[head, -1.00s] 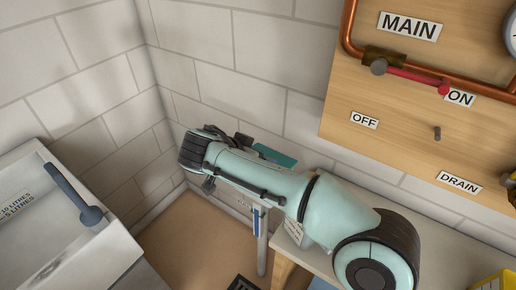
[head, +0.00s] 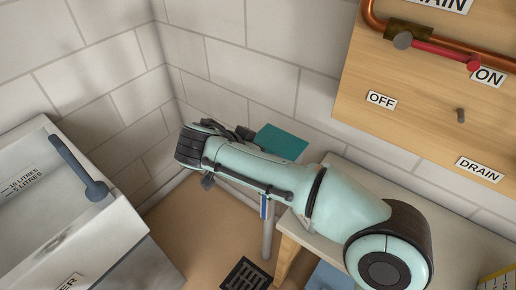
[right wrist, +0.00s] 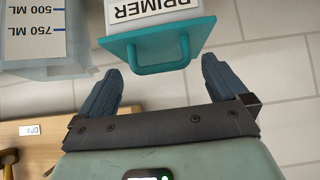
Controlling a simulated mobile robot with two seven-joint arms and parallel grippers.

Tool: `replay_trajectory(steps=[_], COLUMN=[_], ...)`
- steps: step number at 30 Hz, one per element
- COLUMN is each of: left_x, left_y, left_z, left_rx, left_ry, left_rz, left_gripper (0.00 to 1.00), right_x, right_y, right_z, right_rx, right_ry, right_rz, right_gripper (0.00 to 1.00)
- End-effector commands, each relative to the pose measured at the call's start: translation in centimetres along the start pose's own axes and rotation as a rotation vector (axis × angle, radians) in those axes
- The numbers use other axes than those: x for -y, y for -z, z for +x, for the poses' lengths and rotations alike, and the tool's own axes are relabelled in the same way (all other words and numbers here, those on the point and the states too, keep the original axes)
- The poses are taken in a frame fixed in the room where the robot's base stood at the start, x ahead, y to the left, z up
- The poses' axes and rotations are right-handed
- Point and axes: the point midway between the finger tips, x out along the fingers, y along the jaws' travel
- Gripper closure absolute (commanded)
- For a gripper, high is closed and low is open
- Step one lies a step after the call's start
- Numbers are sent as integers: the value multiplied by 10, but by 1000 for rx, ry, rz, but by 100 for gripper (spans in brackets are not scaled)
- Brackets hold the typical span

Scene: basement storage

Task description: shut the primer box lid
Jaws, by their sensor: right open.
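The primer box (right wrist: 155,12), with a white PRIMER label that reads upside down, is at the top of the right wrist view. Its teal lid (right wrist: 125,44) carries a raised teal handle (right wrist: 160,70). In the head view, a teal panel (head: 281,143) shows behind my right arm; the rest of the box is hidden there. My right gripper (right wrist: 160,66) is open and empty, its blue-grey fingers on either side of the handle's width, with the tips close to it. I cannot tell whether they touch. My left gripper is not in view.
A translucent measuring container (right wrist: 40,35) is beside the box. A bench (head: 340,175) stands against the block wall under a wooden board (head: 420,110) with copper pipe and a red lever (head: 445,55). A pale tank (head: 85,240) with a blue-grey handle is at left. A floor drain (head: 246,275) lies below.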

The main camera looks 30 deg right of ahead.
Motion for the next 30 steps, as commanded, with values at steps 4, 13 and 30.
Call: replay_trajectory(steps=[4, 13, 30], left_x=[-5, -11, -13], left_y=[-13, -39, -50], left_z=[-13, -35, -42], left_rx=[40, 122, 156], left_ry=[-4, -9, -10], left_rz=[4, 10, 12], left_gripper=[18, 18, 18], right_x=[1, 0, 0], right_y=[1, 0, -2], right_z=[-36, -99, -120], right_rx=[0, 1, 2], right_ry=[6, 5, 2], right_rz=[-1, -4, -3], right_gripper=[0, 0, 0])
